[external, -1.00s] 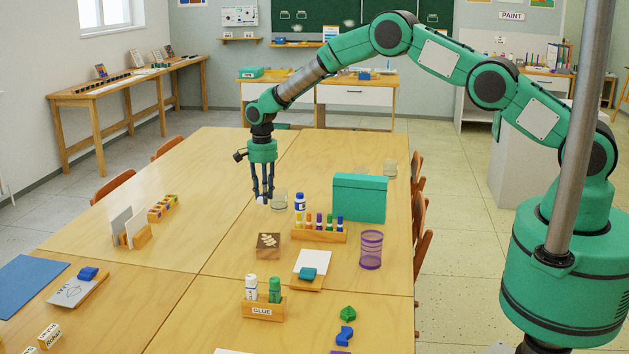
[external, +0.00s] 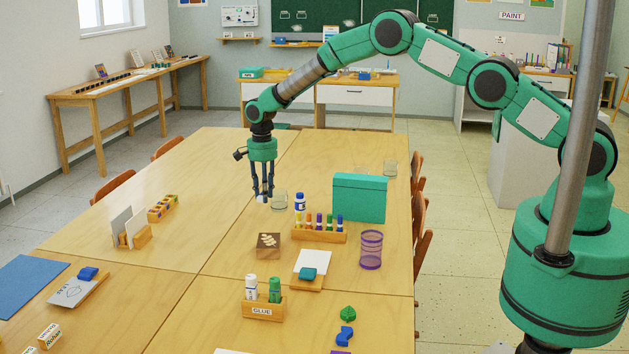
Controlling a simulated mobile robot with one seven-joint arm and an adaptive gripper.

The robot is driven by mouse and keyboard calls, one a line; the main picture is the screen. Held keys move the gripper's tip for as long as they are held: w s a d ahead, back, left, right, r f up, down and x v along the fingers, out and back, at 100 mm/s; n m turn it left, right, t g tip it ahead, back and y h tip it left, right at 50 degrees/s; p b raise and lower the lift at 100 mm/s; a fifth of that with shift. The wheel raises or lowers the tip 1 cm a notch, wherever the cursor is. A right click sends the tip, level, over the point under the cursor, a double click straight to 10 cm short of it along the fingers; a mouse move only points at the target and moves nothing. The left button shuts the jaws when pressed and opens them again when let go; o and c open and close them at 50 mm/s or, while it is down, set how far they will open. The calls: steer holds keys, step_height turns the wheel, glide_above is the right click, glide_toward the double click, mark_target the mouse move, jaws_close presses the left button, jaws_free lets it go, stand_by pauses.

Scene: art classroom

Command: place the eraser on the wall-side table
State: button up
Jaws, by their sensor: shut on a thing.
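My gripper (external: 262,194) points straight down over the middle of the big wooden table (external: 225,190). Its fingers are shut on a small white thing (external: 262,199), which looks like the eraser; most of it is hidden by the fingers. It is at or just above the tabletop; I cannot tell whether it touches. A long narrow wooden table (external: 130,85) stands along the left wall, under the window, with small items along its top. Another wooden table with white drawers (external: 345,96) stands at the back under the green board.
A clear glass (external: 280,199) stands right beside my gripper. Nearby are a blue-capped bottle (external: 300,202), a marker rack (external: 319,234), a green box (external: 360,198) and a purple mesh cup (external: 371,250). Chairs (external: 113,187) line the table's left side. The tabletop left of my gripper is mostly clear.

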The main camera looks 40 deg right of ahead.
steer(key=shift+r, duration=0.8)
step_height(320, 180, up, 4)
steer(key=shift+f, duration=0.15)
steer(key=s+a, duration=0.5)
steer(key=s, duration=0.6)
steer(key=s+a, duration=0.6)
steer(key=s, duration=0.4)
steer(key=s+a, duration=0.5)
steer(key=s, duration=0.6)
steer(key=s+d+n, duration=0.1)
steer(key=s+d, duration=0.2)
steer(key=s, duration=2.5)
step_height(320, 180, down, 9)
steer(key=shift+s+r+b, duration=0.15)
steer(key=shift+b, duration=0.3)
steer(key=shift+f, duration=0.7)
